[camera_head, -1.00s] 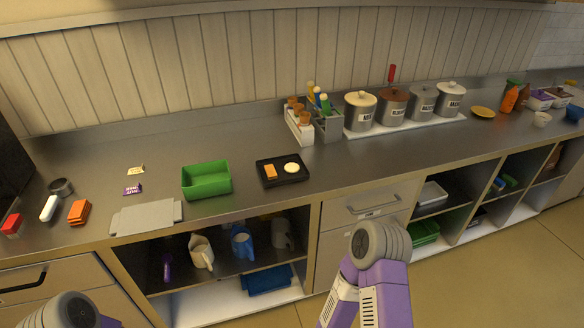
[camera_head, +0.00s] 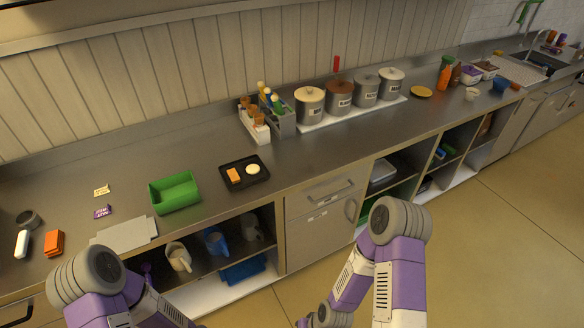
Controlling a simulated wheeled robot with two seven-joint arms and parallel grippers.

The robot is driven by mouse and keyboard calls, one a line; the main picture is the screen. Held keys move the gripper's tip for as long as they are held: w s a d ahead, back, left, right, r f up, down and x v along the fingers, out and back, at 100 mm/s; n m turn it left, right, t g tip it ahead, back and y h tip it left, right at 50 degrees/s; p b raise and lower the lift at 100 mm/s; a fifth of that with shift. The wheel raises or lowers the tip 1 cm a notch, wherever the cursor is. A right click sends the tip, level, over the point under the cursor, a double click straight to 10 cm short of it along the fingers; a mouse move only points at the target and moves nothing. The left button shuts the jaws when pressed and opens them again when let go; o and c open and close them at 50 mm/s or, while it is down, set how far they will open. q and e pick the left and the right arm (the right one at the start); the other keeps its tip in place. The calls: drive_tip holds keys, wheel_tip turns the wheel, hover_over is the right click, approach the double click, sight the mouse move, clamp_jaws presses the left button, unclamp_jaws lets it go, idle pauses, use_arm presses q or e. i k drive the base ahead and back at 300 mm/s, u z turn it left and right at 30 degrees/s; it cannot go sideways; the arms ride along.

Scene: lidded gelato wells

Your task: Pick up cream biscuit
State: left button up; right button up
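A round cream biscuit (camera_head: 253,169) lies on the right part of a small black tray (camera_head: 262,183) on the steel counter. An orange rectangular piece (camera_head: 234,175) lies on the same tray to its left. My two arms show at the bottom of the head view, both in front of the counter and well short of the tray. Neither gripper's fingers show, so I cannot see whether they are open or hold anything.
A green bin (camera_head: 175,194) stands left of the tray. A grey board (camera_head: 125,233) lies at the counter's front edge. A bottle rack (camera_head: 256,126) and lidded wells (camera_head: 310,104) stand behind and to the right. The counter right of the tray is clear.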

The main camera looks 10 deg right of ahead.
sight(251, 169)
drive_tip(key=z, duration=1.6)
drive_tip(key=i, duration=2)
drive_tip(key=u, duration=3.3)
